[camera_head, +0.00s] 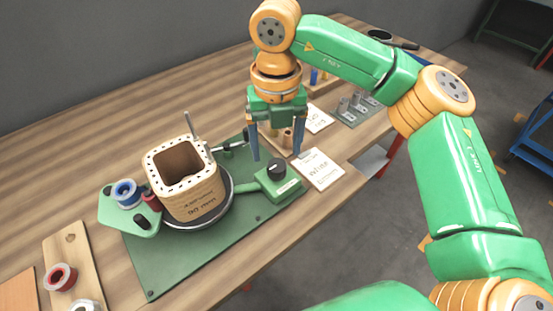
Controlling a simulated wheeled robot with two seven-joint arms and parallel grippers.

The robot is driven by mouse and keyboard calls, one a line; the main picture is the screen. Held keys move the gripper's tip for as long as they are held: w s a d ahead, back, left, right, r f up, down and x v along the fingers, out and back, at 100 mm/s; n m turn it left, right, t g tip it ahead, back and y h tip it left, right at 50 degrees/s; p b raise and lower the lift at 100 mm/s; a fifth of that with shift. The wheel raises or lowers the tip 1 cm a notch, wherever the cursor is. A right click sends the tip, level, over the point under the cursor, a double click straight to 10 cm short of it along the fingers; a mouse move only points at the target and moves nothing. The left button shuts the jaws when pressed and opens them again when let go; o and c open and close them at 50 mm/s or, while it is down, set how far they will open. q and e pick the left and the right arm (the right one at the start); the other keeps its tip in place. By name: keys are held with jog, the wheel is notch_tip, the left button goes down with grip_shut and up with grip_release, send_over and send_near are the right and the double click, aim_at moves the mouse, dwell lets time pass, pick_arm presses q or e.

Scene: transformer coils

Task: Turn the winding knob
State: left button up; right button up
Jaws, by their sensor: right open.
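The black winding knob (277,168) sits on top of a small green box (282,184) at the right end of the green base plate (240,225). My right gripper (276,150) points down with its two fingers apart and empty. Its fingertips show just above the knob in the picture, one to each side, and do not appear to touch it; their exact height is hard to tell. A square wooden coil former (189,195) with holes in its rim stands on a dark round turntable (226,205) on the base plate. My left gripper is not in view.
A blue spool (126,192) sits on the green bracket at left. A red spool (60,277) lies on a wooden board at front left. White cards (320,168) lie right of the knob. A grey metal fixture (357,107) stands behind. The table's left rear is clear.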

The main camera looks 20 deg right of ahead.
aim_at(276, 164)
notch_tip(276, 164, down, 5)
jog(key=shift+r, duration=0.15)
grip_shut()
jog(key=n, duration=0.2)
jog(key=shift+n+b, duration=0.7)
jog(key=shift+n, duration=1.2)
grip_release()
